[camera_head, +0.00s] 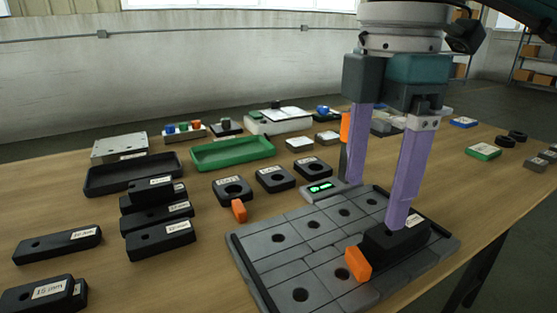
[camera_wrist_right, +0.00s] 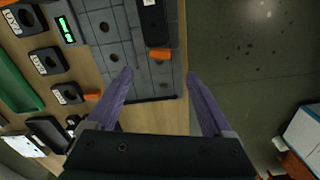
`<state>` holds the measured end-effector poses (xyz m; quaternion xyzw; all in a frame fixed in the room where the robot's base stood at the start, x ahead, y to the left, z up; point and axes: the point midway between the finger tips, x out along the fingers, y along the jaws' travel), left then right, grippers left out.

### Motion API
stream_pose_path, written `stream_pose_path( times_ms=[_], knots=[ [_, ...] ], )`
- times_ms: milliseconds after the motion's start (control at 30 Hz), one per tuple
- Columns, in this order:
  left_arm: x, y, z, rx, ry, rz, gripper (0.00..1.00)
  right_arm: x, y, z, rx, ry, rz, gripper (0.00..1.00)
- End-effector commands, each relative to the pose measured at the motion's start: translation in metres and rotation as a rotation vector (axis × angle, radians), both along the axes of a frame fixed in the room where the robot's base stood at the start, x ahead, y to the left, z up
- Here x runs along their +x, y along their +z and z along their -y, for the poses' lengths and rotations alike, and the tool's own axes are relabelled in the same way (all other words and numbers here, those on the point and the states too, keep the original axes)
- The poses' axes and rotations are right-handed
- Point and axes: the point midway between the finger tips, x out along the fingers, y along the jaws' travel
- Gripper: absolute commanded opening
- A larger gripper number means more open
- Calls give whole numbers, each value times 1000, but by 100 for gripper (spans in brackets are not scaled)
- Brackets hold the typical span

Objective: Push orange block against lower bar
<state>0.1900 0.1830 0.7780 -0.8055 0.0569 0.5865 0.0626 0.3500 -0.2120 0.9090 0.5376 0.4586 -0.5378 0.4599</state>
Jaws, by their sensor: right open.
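My right gripper (camera_head: 376,203) is open, its two purple fingers pointing down over the grey plate (camera_head: 306,265). An orange block (camera_head: 358,264) stands on the plate at the near end of a black labelled block (camera_head: 395,240). In the right wrist view this orange block (camera_wrist_right: 160,53) lies just beyond the fingertips of the gripper (camera_wrist_right: 160,74), between their lines, at the end of the black block (camera_wrist_right: 153,22). I cannot tell whether the two touch. A dark bar (camera_wrist_right: 155,99) edges the plate on the gripper's side. My left gripper is not in view.
A second orange block (camera_head: 239,210) stands left of the plate beside black blocks with holes. A small green-lit display (camera_head: 321,187) sits at the plate's far edge. Black bars, a green tray (camera_head: 232,153) and a dark tray (camera_head: 132,174) fill the left. Wood is bare before the plate.

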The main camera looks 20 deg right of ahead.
Motion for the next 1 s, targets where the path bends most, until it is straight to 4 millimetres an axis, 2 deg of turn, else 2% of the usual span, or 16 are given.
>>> stream_pose_path(
  times_ms=[167,400,600,767,1000],
  knots=[
    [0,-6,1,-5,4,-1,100,-1,-22,0,1,1,-5,85],
    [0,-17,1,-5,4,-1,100,-1,-65,0,2,1,-4,85],
    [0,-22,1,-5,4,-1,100,-1,-90,0,1,1,-3,85],
    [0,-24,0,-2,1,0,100,-1,-97,0,1,2,-2,85],
    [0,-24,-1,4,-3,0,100,0,-98,-1,2,3,-1,85]
  ],
)
